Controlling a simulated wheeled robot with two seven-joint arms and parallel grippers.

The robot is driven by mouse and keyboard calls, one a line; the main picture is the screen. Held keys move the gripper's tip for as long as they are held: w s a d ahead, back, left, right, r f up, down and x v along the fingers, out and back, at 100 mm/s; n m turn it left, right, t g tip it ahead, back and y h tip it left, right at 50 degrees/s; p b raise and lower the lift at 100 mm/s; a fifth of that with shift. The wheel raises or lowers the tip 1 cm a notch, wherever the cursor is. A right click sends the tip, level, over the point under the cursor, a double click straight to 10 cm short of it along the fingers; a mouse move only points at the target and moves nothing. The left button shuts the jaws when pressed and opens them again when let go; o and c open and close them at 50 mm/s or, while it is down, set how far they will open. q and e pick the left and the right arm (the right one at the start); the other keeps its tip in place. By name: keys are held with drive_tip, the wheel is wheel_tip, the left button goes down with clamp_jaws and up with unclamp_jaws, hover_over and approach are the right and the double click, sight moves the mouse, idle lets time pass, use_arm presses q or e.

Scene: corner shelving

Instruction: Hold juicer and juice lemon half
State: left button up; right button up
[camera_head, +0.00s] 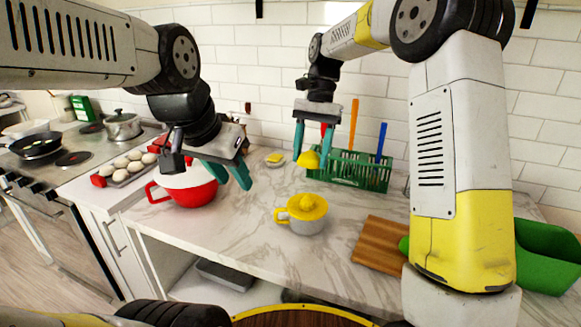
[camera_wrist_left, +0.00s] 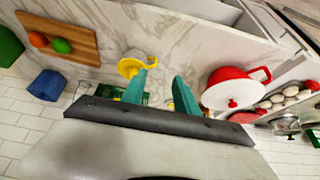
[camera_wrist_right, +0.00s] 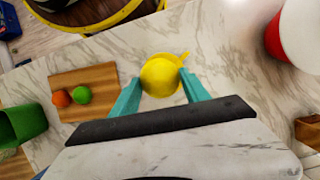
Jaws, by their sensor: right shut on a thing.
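The juicer (camera_head: 307,222), a pale cup with a yellow reamer top and yellow handle, stands upright on the marble counter. It also shows in the left wrist view (camera_wrist_left: 132,66). My right gripper (camera_head: 311,152) is shut on a yellow lemon half (camera_head: 308,161), held in the air behind and above the juicer. In the right wrist view the lemon half (camera_wrist_right: 161,77) sits between the fingertips and hides most of the juicer, whose handle shows beside it. My left gripper (camera_head: 232,178) is open and empty, left of the juicer, apart from it and in front of the red pot.
A red pot (camera_head: 195,193) with a white lid stands left of the juicer. A green rack (camera_head: 345,172) with utensils stands behind. A cutting board (camera_head: 374,246) and a green bin (camera_head: 546,255) are at right. A small yellow item (camera_head: 275,157) lies near the wall. Counter around the juicer is clear.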

use_arm(q)
drive_tip(key=w+d+f+m+g+y, duration=0.1)
drive_tip(key=w+d+f+m+g, duration=0.2)
drive_tip(key=w+m, duration=0.7)
drive_tip(key=m+g, duration=0.2)
drive_tip(key=m, duration=0.7)
hover_over(275, 211)
wheel_tip(275, 211, down, 6)
drive_tip(key=shift+w+f+y, duration=0.3)
drive_tip(key=shift+f+y, duration=0.1)
drive_tip(key=shift+f, duration=0.2)
wheel_tip(275, 211, down, 11)
drive_tip(key=shift+r, duration=0.1)
clamp_jaws()
drive_tip(key=shift+c, duration=0.8)
unclamp_jaws()
